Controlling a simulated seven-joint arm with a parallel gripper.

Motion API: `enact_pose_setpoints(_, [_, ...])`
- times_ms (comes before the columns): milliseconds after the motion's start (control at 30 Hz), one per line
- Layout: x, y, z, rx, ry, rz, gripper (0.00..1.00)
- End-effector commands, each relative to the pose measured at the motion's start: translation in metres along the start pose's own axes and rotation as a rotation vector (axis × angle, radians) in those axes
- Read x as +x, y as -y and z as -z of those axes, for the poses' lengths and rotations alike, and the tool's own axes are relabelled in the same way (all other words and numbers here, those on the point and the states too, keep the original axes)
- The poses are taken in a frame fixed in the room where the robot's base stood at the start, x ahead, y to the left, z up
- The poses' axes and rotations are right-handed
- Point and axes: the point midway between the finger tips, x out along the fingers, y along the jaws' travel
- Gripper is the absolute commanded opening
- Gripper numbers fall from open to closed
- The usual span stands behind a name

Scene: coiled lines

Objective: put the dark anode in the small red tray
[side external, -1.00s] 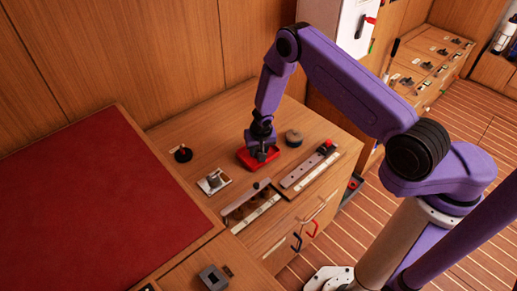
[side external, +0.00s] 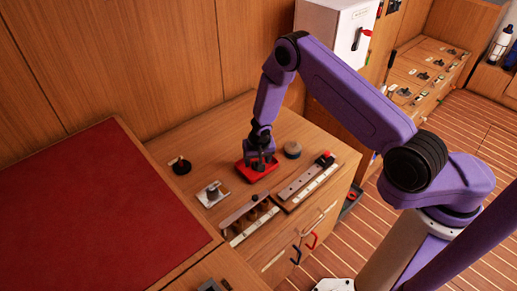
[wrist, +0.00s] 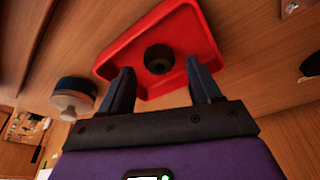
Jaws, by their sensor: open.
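The small red tray (side external: 247,172) lies on the wooden counter beneath my gripper; it also shows in the wrist view (wrist: 199,35). A dark round piece, which looks like the dark anode (wrist: 158,58), sits inside the tray in the wrist view. My gripper (wrist: 160,78) is open, with one finger on each side of the dark piece and a gap to both. In the side view my gripper (side external: 260,162) is low over the tray and hides most of its inside. I cannot tell how far the fingertips are above the tray floor.
A small metal fitting (side external: 212,194) and a black knob (side external: 181,166) are to the left. The red mat (side external: 95,215) is clear.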

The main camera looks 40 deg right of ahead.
Motion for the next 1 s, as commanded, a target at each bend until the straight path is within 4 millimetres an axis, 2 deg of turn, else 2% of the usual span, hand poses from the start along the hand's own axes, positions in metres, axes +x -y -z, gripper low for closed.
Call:
enact_pose_setpoints(400, [-0.068, 0.000, 0.001, 0.001, -0.002, 0.000, 0.63])
enact_pose_setpoints(600, [-0.093, 0.000, 0.001, 0.002, -0.001, 0.000, 0.63])
enact_pose_setpoints(800, [-0.106, 0.000, 0.000, 0.000, 0.000, 0.000, 0.63])
enact_pose_setpoints(1000, [-0.108, 0.000, 0.000, 0.001, 0.000, -0.001, 0.63])
